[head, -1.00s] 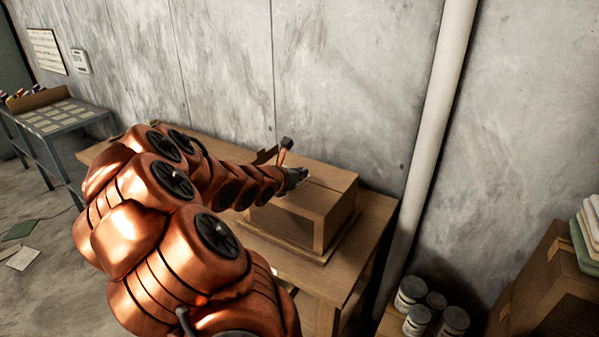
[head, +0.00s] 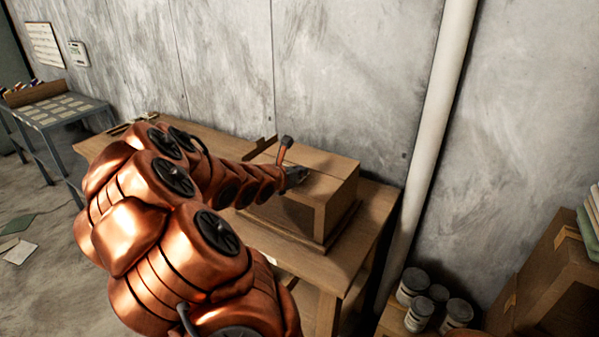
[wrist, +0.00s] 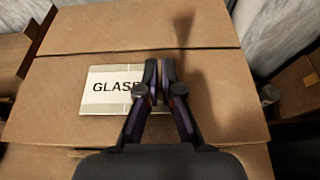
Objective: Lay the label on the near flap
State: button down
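A closed cardboard box (head: 333,212) stands on the wooden table. In the wrist view its top shows a near flap (wrist: 225,105) and a far flap (wrist: 140,28), with a seam between. The pale label (wrist: 105,104), with black letters reading "GLAS" before my fingers cover the rest, appears flat over the near flap, left of its middle. My gripper (wrist: 160,68) is over the label's right end, its fingertips close together with a narrow gap. I cannot tell whether they pinch the label. In the head view my gripper (head: 300,176) is low over the box top.
A white pipe (head: 432,140) runs up the wall right of the table (head: 365,240). Several cans (head: 437,300) and another cardboard box (head: 550,280) stand at the lower right. A metal side table (head: 60,110) is at the far left.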

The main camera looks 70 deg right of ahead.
jog(key=c, duration=1.2)
grip_release()
jog(key=shift+c, duration=0.2)
jog(key=shift+r+p, duration=2.7)
jog(key=shift+r, duration=0.85)
